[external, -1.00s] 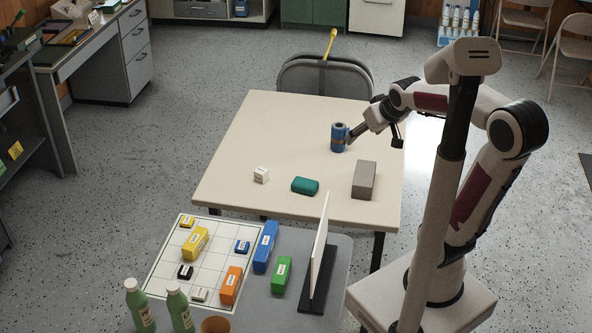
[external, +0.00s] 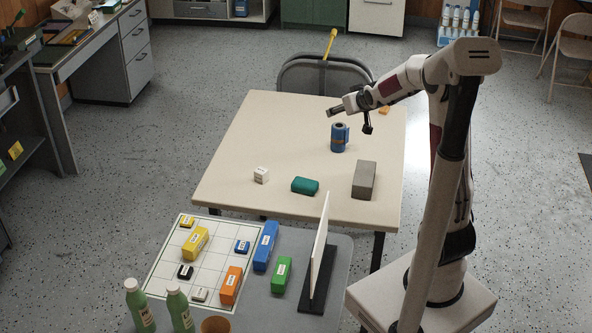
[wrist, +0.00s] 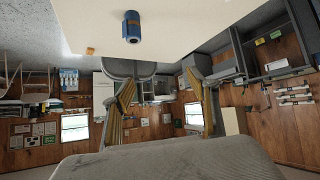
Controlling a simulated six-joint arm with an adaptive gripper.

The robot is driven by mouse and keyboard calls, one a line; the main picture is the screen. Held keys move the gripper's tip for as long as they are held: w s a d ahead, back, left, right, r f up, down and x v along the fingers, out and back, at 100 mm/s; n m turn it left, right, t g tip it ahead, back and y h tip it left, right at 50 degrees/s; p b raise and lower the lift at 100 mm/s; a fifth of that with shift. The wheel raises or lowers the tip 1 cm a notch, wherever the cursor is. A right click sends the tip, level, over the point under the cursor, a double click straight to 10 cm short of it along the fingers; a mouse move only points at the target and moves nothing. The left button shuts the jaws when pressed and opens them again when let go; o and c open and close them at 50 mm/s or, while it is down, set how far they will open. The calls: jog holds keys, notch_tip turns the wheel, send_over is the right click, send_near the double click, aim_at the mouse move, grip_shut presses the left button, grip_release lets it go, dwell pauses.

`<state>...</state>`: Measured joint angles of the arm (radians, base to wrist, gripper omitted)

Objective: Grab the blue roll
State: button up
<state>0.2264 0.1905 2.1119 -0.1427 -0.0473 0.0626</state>
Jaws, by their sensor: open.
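The blue roll (external: 339,139) stands upright on the cream table, with a dark hole in its top and a brownish band on its side. It also shows near the top of the wrist view (wrist: 131,28), left of centre. My gripper (external: 334,111) is open and empty in the external view. It is raised above the table and appears just above the roll in the picture, apart from it. It points toward the left of the picture, roughly level. Nothing hides the roll.
On the cream table (external: 240,150) are a white block (external: 261,175), a green block (external: 305,186), a grey block (external: 364,180) and a small orange piece (external: 384,111). A white upright panel (external: 319,248) stands on the front grey table with several labelled blocks and bottles. A chair (external: 325,76) stands behind.

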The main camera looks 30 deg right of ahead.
jog(key=w+d+f+t, duration=0.1)
jog(key=w+d+f, duration=0.5)
jog(key=w+f, duration=0.2)
jog(key=t, duration=0.2)
send_near(342, 129)
jog(key=a+x, duration=0.1)
jog(key=x, duration=0.4)
jog(key=shift+w+r+m+h, duration=0.2)
jog(key=shift+m+h, duration=0.1)
jog(key=shift+m, duration=0.1)
jog(key=shift+x, duration=1.3)
jog(key=shift+d, duration=0.1)
jog(key=shift+w+d+f, duration=0.25)
jog(key=shift+w+f, duration=0.2)
jog(key=shift+w, duration=0.05)
jog(key=shift+w+d+f, duration=0.25)
jog(key=shift+w+f, duration=0.15)
jog(key=shift+w, duration=0.15)
jog(key=shift+x, duration=1.25)
